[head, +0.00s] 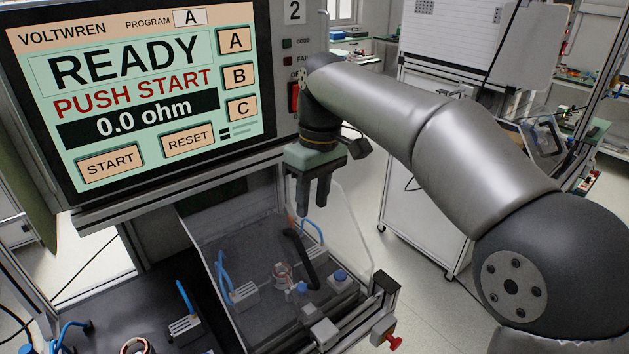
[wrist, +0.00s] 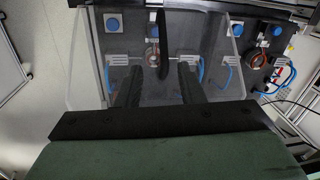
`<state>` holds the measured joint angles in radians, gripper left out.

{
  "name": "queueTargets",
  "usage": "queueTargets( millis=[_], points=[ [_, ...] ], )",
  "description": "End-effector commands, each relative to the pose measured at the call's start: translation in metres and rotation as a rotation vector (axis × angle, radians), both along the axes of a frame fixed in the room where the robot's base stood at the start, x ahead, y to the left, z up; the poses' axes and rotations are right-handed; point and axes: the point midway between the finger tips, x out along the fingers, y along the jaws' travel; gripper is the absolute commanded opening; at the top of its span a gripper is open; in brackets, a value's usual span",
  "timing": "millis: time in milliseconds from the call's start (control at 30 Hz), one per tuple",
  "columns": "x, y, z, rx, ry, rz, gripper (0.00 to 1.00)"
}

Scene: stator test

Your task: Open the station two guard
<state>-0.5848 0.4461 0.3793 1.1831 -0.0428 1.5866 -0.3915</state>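The station two guard (head: 352,246) is a clear cover that appears to be down over the test fixture, with blue leads, clips and a copper-wound stator (head: 283,272) visible through it. A black bar handle (head: 299,258) is on the guard. In the wrist view the handle (wrist: 163,45) runs up the picture, just beyond the fingertips and roughly in line with the gap between them. My gripper (head: 313,206) points down above the guard. Its two fingers are apart in the wrist view (wrist: 157,75), with nothing held. The fingers look clear of the handle.
A tester screen (head: 140,95) reading READY, PUSH START stands at the left, close to my gripper. Another fixture with a stator (head: 135,346) is at the lower left. A red knob (head: 394,342) is at the guard's front right corner. A white cart (head: 430,200) stands behind my arm.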

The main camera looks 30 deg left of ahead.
Motion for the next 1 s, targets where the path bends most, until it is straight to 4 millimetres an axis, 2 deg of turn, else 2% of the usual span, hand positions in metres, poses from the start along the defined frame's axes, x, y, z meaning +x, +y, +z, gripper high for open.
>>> queueTargets(
  millis=[100,267,833,933,1000],
  points=[
    [0.003,0.0,0.02,0.003,-0.002,0.0,0.35],
    [0.004,-0.001,0.033,0.0,0.0,0.0,0.35],
    [0.005,-0.002,0.035,0.0,-0.001,-0.002,0.35],
    [0.007,-0.013,0.033,-0.008,-0.01,-0.034,0.35],
    [0.013,-0.035,0.029,-0.021,-0.027,-0.095,0.35]
  ],
)
